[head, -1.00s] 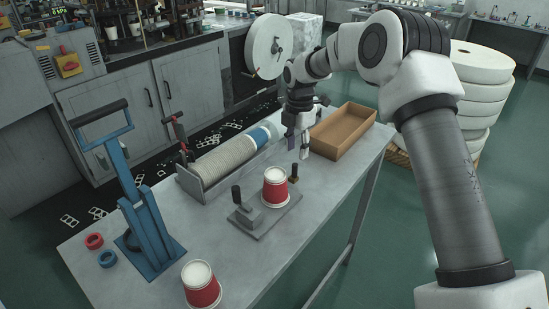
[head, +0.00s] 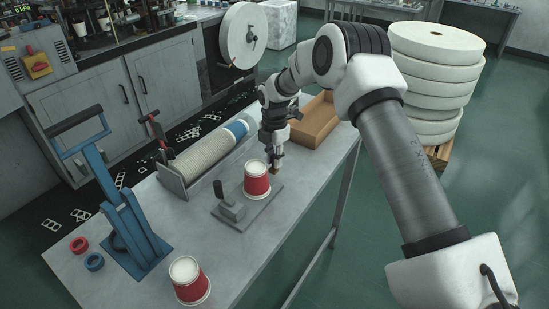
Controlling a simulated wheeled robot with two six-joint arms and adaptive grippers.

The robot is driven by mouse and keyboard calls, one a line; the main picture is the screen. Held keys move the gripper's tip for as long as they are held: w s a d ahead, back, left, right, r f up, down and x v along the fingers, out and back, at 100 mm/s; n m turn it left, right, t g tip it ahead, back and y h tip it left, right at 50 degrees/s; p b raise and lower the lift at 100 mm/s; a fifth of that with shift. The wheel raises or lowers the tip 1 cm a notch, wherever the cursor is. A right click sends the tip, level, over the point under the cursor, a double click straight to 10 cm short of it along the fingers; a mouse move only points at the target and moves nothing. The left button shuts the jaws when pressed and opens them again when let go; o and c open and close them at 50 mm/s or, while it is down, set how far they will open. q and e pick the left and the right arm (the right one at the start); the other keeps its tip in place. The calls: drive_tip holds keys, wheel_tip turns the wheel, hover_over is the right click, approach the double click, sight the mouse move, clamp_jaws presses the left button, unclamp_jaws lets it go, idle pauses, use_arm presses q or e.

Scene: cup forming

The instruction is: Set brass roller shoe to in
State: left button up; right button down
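A steel fixture plate (head: 262,211) lies on the grey bench and carries a red and white paper cup (head: 257,181), standing upside down. A dark-handled clamp block (head: 231,206) sits on the plate left of the cup. The small brass roller shoe (head: 276,171) is at the plate's far right edge, behind the cup, partly hidden by my gripper. My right gripper (head: 275,160) points down right over the shoe, its fingertips at or very near it. The fingers are too small to tell whether they hold it. My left gripper is out of view.
A second red and white cup (head: 189,281) stands at the front. A blue lever press (head: 131,229) and red and blue rings are at left. A rack of stacked cups (head: 205,151) lies behind the fixture. An open cardboard tray (head: 320,123) stands behind my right gripper.

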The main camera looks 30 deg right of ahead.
drive_tip(key=shift+s+a+f, duration=0.1)
drive_tip(key=shift+s+a, duration=0.2)
drive_tip(key=shift+a, duration=0.4)
drive_tip(key=shift+s+a, duration=0.3)
drive_tip(key=shift+a, duration=0.35)
drive_tip(key=shift+d+f, duration=0.1)
drive_tip(key=c, duration=1.5)
unclamp_jaws()
drive_tip(key=o, duration=0.4)
drive_tip(key=shift+a, duration=0.2)
wheel_tip(320, 180, up, 12)
drive_tip(key=shift+w, duration=0.1)
